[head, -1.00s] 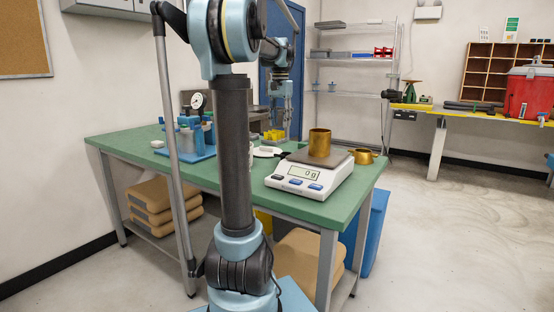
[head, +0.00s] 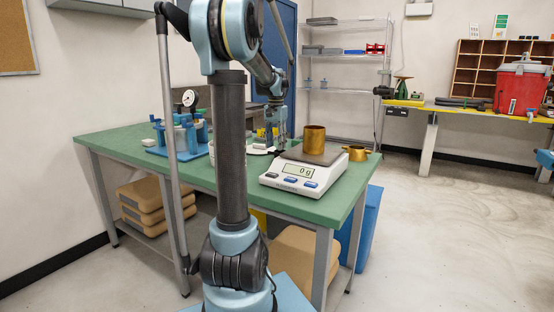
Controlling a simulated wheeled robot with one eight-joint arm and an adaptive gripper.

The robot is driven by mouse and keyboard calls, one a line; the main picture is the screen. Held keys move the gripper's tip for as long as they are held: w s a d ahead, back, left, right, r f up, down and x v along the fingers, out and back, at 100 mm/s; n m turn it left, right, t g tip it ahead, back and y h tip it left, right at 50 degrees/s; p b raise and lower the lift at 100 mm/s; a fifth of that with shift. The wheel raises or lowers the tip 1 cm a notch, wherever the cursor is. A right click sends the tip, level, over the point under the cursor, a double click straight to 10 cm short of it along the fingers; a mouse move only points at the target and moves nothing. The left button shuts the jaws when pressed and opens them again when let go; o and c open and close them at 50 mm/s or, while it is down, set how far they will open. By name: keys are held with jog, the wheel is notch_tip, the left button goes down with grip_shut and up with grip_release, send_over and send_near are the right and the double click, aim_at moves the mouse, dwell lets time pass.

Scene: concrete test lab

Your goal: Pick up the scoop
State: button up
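My gripper (head: 282,141) is low over the green bench, behind the digital scale and to its left. It is small in the view and I cannot tell whether its fingers are open or shut. A small dark piece (head: 277,151), possibly the scoop's handle, shows just below the gripper beside a white dish (head: 259,150). I cannot tell whether the gripper touches it. My own arm hides part of this area. A brass cup (head: 314,139) stands on the scale's pan, and a small brass vessel (head: 355,153) sits to the right of the scale.
The white scale (head: 304,176) reads 0 g near the front right of the green bench (head: 112,144). A blue rack (head: 180,148) and a dial gauge (head: 189,98) stand at the left. A blue bin (head: 368,225) is by the right end. Open floor lies to the right.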

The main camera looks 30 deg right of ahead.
aim_at(275, 154)
jog(key=shift+w+a+f, duration=0.1)
jog(key=shift+w+f, duration=0.05)
jog(key=shift+f, duration=1.35)
jog(key=shift+w+a+f, duration=0.1)
jog(key=shift+w+f, duration=0.05)
jog(key=shift+f, duration=1.3)
jog(key=shift+d, duration=0.1)
grip_shut()
